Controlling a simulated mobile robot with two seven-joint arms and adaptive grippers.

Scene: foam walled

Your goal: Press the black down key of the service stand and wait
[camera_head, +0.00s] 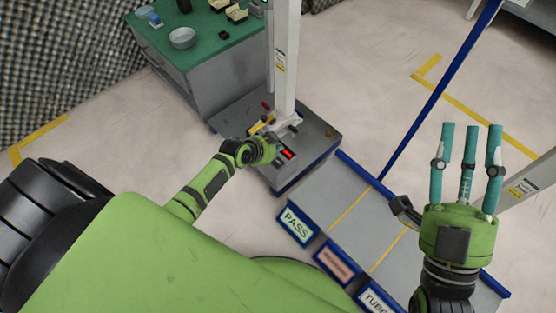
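The service stand (318,137) is a grey box with a blue lower edge and a white post rising from its top. A small red display (287,154) shows on its top. My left gripper (272,147) is over the stand's top, just left of the display, seen from behind. Its fingers are hard to make out, so I cannot tell if it is open or whether it touches a key. I cannot pick out the black down key; the gripper may cover it. My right gripper (467,135) is open and empty, its three teal fingers pointing up at the right.
A grey bench (330,192) with bays and signs, one reading PASS (296,223), lies right of the stand. A green-topped table (215,45) with a round metal bowl (183,38) stands behind left. A blue pole (440,90) slants behind the bench. Open floor lies between.

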